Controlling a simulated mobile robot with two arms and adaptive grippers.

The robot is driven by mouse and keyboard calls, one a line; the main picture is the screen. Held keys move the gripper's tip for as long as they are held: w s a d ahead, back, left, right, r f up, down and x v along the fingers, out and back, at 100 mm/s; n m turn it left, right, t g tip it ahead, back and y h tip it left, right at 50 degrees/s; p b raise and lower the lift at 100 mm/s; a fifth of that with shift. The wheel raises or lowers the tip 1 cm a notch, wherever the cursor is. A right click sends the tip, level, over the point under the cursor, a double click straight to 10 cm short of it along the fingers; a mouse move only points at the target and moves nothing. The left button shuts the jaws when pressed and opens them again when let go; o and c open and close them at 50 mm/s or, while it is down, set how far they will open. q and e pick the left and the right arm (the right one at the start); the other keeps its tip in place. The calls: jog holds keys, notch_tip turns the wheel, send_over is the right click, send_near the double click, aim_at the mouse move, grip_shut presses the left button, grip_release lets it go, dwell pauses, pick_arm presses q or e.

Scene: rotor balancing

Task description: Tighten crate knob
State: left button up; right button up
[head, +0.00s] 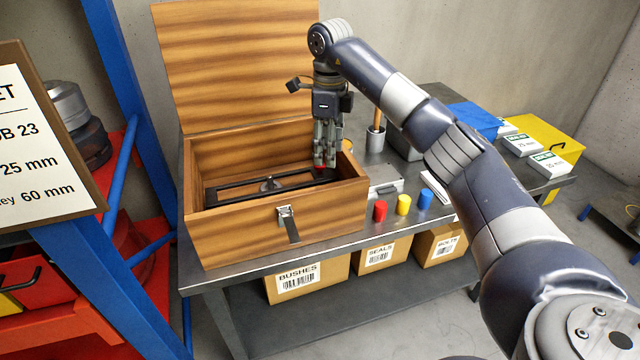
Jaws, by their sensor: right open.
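The wooden crate (250,215) stands on the metal table with its lid (240,65) raised at the back. Inside it lies a dark frame (250,187) with a small part in its middle. The jaws are open. My left gripper is not in view.
Red, yellow and blue cylinders (403,204) stand right of the crate on the table (350,238). A grey case (383,181), a brush-like tool in a cup (376,135), and boxes lie behind. Cartons (308,277) sit on the shelf below. A blue rack post (128,90) stands left.

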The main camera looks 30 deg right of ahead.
jog(key=shift+s+f+p, duration=0.3)
jog(key=shift+s+f, duration=0.45)
jog(key=shift+f, duration=0.05)
notch_tip(320, 180, down, 4)
jog(key=shift+w+r+p, duration=0.1)
jog(key=shift+r+p, duration=0.15)
jog(key=shift+p, duration=0.1)
jog(key=f, duration=0.3)
jog(key=shift+w+p, duration=0.25)
jog(key=shift+p, duration=0.05)
jog(key=shift+s+f, duration=0.1)
jog(key=shift+f, duration=0.9)
jog(key=c, duration=0.8)
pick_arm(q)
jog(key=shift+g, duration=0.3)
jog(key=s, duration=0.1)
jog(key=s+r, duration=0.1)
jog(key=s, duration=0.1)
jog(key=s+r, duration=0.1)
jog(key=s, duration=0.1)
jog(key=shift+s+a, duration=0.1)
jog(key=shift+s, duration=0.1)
pick_arm(e)
jog(key=shift+c, duration=1.4)
